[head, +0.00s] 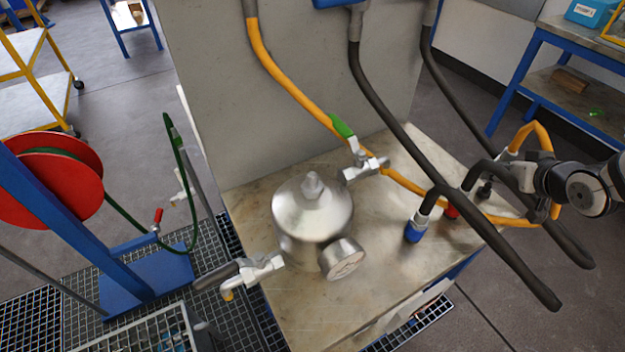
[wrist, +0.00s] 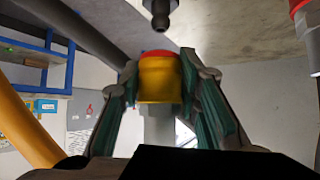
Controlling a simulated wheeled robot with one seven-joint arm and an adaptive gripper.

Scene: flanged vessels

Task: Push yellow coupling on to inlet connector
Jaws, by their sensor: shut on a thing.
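In the wrist view, my gripper (wrist: 158,68) is shut on the yellow coupling (wrist: 158,88), which has a red ring at its front end. In the head view, my gripper (head: 524,178) is at the right edge of the bench. The yellow coupling is hard to make out there; a dark connector (head: 485,189) shows just left of the gripper.
A steel vessel (head: 312,215) with valves stands on the bench (head: 330,310). A blue coupling (head: 414,231) and a red one (head: 452,211) are left of my gripper. Dark hoses (head: 495,250) cross in front of it, and an orange hose (head: 285,80) runs across the bench.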

